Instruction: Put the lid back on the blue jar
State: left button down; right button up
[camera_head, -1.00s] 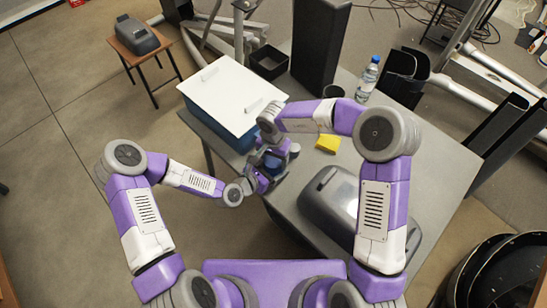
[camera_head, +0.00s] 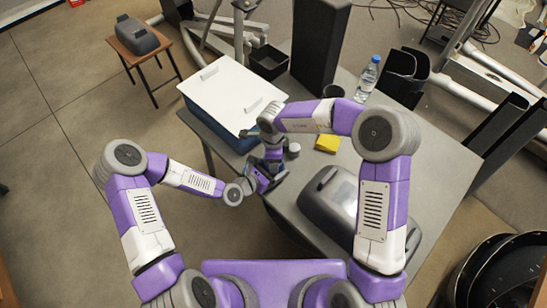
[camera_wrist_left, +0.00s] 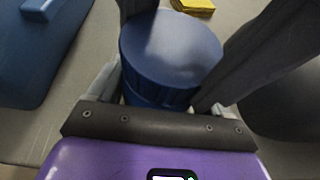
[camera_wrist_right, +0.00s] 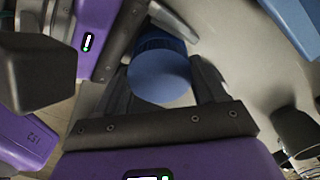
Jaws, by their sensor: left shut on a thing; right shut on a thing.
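The blue jar's ribbed side (camera_wrist_left: 160,95) shows in the left wrist view, between the fingers of my left gripper, which is shut on the jar. A smooth, round blue lid (camera_wrist_right: 160,78) lies between the fingers of my right gripper, which is shut on it. The lid's flat top also shows in the left wrist view (camera_wrist_left: 170,48). Jar and lid are in line, but I cannot tell whether the lid is fully seated. In the head view my left gripper (camera_head: 262,178) and right gripper (camera_head: 272,160) meet at the table's left edge and mostly hide the jar.
The grey table (camera_head: 330,165) carries a blue box with a white lid (camera_head: 235,95), a yellow sponge (camera_head: 327,144), a water bottle (camera_head: 368,78) and a grey case (camera_head: 335,200). A small grey round object (camera_head: 293,150) stands just right of my grippers.

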jog(key=shift+w, duration=0.1)
jog(key=o, duration=1.1)
jog(key=shift+o, duration=0.3)
jog(key=shift+s, duration=0.2)
jog(key=shift+r, duration=2.3)
jog(key=shift+w, duration=0.1)
